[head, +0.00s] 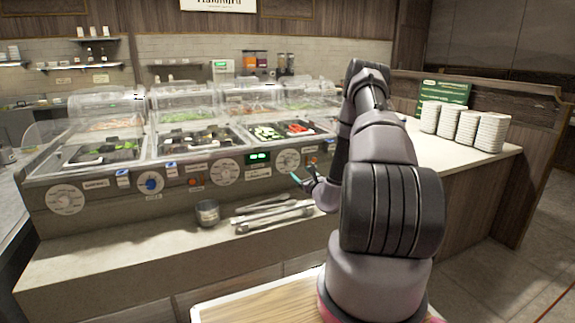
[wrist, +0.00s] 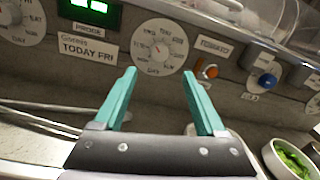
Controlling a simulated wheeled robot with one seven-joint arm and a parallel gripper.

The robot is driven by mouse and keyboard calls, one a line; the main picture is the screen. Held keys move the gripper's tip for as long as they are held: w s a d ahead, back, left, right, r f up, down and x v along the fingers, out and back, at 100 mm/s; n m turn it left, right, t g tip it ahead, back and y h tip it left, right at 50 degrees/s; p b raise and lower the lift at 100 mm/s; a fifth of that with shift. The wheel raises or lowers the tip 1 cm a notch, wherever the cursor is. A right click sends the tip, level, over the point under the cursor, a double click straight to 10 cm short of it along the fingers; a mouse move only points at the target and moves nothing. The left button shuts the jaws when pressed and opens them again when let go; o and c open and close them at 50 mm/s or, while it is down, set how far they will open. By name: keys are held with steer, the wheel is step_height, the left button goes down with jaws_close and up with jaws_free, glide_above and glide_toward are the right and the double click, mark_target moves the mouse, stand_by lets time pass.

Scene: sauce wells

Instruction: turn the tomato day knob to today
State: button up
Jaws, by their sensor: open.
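A round white day knob (wrist: 160,47) is on the counter's front panel, with day letters around its rim. A label reading TOMATO (wrist: 213,46) is to its right. A small mark shows at its centre, but I cannot tell which day it points to. A label reading TODAY FRI (wrist: 88,50) is to its left. The knob also shows in the head view (head: 288,160). My gripper (wrist: 158,75) is open and empty, its teal fingers apart just below the knob in the wrist view. In the head view my gripper (head: 304,179) is in front of the panel, near the knob.
A green display (wrist: 90,10), an orange button (wrist: 209,70) and a blue knob (wrist: 267,81) flank the knob. Another dial (head: 225,172) is further left. Tongs (head: 270,215) and a metal cup (head: 207,212) are on the ledge. Stacked plates (head: 465,127) stand right.

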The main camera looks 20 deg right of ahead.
mark_target(290, 163)
steer(key=w, duration=1)
steer(key=shift+w+d, duration=0.1)
steer(key=shift+w, duration=0.2)
jaws_close()
